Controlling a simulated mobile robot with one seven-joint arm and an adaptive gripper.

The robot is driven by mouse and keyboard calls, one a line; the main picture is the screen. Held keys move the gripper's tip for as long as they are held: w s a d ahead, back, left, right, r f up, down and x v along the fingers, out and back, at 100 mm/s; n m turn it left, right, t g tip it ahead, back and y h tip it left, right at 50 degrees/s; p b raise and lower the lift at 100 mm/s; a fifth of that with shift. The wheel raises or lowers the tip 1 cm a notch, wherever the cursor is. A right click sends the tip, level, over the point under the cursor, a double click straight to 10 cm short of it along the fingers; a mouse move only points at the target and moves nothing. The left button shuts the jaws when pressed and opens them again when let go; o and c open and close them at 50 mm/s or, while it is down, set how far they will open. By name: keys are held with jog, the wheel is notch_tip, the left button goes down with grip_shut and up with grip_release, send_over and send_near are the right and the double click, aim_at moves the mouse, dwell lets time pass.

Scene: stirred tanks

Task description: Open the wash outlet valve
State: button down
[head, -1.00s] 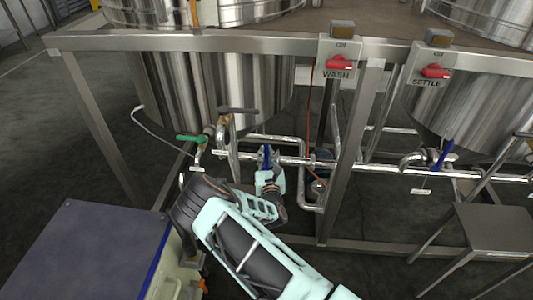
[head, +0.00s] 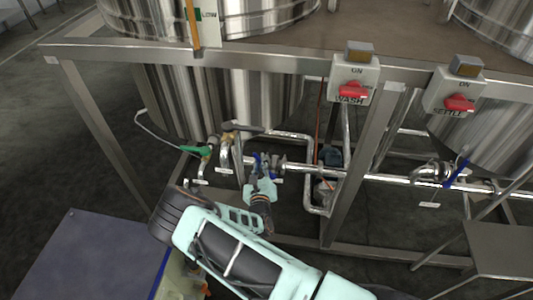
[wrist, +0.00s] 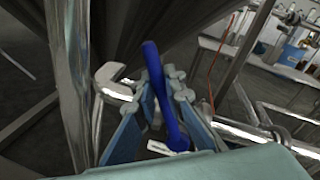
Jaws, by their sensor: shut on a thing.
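A blue valve handle (wrist: 157,90) stands between the two fingers of my gripper (wrist: 165,85) in the wrist view. My gripper is shut on it. In the head view my gripper (head: 264,164) is at the steel pipe below the left tank (head: 225,95), and little of the blue handle shows between the fingers. The valve body is mostly hidden by my gripper. A red switch labelled WASH (head: 353,90) is on the frame above, to the right of my gripper.
A frame post (head: 362,160) stands to the right. Another blue handle (head: 457,172) is on the right pipe near a SETTLE switch (head: 459,103).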

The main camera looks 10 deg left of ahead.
jog(key=shift+a+f+n+h, duration=0.3)
jog(key=shift+a+f+n, duration=0.75)
jog(key=shift+n, duration=0.45)
jog(key=c, duration=2)
grip_release()
jog(key=shift+r, duration=0.1)
jog(key=shift+r, duration=0.1)
